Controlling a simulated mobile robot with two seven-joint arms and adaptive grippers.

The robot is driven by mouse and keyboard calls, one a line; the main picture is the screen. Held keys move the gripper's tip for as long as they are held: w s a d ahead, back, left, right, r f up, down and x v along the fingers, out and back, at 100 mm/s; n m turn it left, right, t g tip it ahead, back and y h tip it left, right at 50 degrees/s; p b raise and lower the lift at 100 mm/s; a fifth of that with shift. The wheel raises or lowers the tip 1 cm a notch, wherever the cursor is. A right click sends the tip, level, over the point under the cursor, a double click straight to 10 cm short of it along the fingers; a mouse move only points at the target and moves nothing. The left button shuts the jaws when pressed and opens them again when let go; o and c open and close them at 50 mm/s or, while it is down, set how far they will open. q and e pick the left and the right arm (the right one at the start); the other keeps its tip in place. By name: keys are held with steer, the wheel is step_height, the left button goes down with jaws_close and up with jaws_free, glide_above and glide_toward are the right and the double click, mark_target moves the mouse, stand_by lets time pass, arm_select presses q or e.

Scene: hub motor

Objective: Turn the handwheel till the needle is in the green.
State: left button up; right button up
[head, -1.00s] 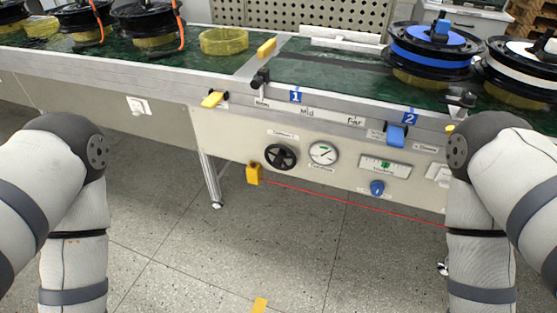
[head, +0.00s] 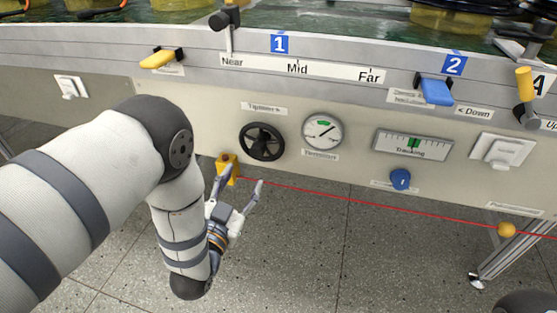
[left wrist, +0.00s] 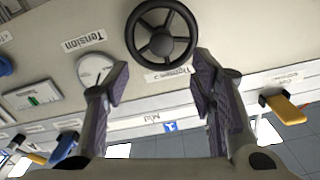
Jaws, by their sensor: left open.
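The black spoked handwheel (head: 262,141) is on the beige front panel of the conveyor. The round white gauge (head: 322,131) is just right of it, with a green patch at the top of its dial. Its thin needle slants toward the upper right; its exact place against the green is too small to tell. My left gripper (head: 241,178) is open and empty, below and in front of the handwheel. In the left wrist view the handwheel (left wrist: 161,43) appears beyond the gap between the open fingers (left wrist: 163,75), and one finger partly covers the gauge (left wrist: 92,69). My right gripper is out of view.
A red cord (head: 370,203) runs low across the panel from a yellow block (head: 228,169). To the right are a tracking scale (head: 411,146), a blue knob (head: 400,179) and a blue lever (head: 436,91). A yellow lever (head: 158,60) is at upper left.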

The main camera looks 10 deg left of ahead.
mark_target(256, 153)
arm_select(q)
steer(key=w+b, duration=0.3)
steer(key=w, duration=0.7)
steer(key=shift+w+d, duration=0.1)
steer(key=shift+w, duration=0.1)
steer(key=shift+w+r, duration=0.15)
steer(key=shift+w, duration=0.2)
steer(key=c, duration=1.2)
